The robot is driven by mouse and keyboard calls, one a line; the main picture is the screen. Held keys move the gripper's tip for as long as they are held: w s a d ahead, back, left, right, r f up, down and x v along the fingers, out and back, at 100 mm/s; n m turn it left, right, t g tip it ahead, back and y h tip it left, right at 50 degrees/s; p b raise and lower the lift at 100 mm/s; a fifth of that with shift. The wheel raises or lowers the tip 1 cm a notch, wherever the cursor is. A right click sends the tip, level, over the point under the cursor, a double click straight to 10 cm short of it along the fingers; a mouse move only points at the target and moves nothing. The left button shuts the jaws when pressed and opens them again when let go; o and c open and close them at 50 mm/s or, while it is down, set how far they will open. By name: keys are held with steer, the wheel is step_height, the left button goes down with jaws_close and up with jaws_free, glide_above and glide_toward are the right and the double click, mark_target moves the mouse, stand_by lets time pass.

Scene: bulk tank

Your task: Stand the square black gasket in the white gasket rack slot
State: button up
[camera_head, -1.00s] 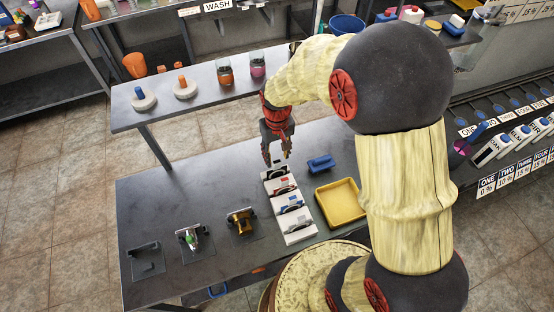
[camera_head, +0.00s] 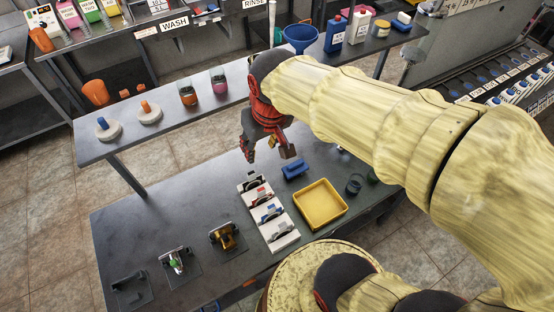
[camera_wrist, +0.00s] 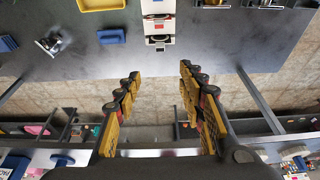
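A blue block (camera_head: 295,169) and a yellow tray (camera_head: 344,208) lie right of the rack. Several fixtures on dark plates, one with a brass part (camera_head: 226,237), stand to the left. A shelf (camera_head: 180,134) with cups and discs runs behind. The table's back left is clear.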

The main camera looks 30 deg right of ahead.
steer(key=s+r+t, duration=0.2)
steer(key=s+r, duration=0.2)
steer(key=s, duration=0.4)
steer(key=shift+s, duration=0.25)
steer(key=shift+f, duration=0.15)
step_height(320, 180, down, 3)
steer(key=b, duration=0.3)
steer(key=shift+f, duration=0.1)
steer(key=shift+r, duration=0.2)
steer(key=shift+c, duration=0.9)
steer(key=shift+d, duration=0.1)
steer(key=shift+c, duration=0.4)
